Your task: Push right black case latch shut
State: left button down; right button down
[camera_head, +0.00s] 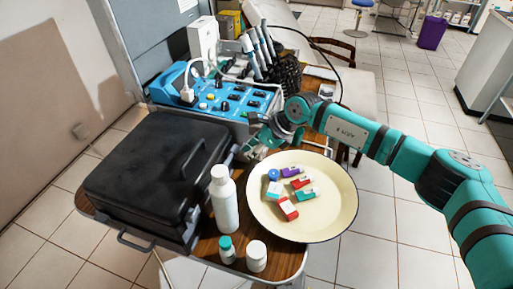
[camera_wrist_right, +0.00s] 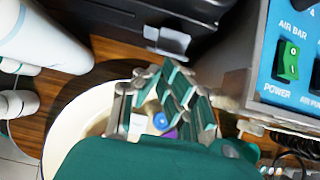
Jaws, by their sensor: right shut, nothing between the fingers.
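The black case (camera_head: 150,165) lies with its lid down on the wooden cart top at the left. Its dark side also shows at the top of the right wrist view (camera_wrist_right: 210,25). A grey metal latch (camera_wrist_right: 168,40) shows on that side, and its flap seems to stand out a little from the case. I cannot tell whether it is fastened. My right gripper (camera_head: 248,152) is shut and empty between the case and the cream plate. In the right wrist view its fingertips (camera_wrist_right: 168,72) are close to the latch, and contact is not clear. My left gripper is out of view.
The cream plate (camera_head: 335,205) holds several small coloured boxes. A white bottle (camera_head: 224,200) and two small jars (camera_head: 257,256) stand by the case. The blue dental unit (camera_head: 215,95) stands behind the gripper. Room around the gripper is tight.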

jog(key=shift+a+r+h, duration=0.2)
jog(key=shift+r+h, duration=0.2)
jog(key=shift+h, duration=0.2)
jog(key=shift+w, duration=0.1)
jog(key=shift+r, duration=0.8)
jog(key=shift+d, duration=0.1)
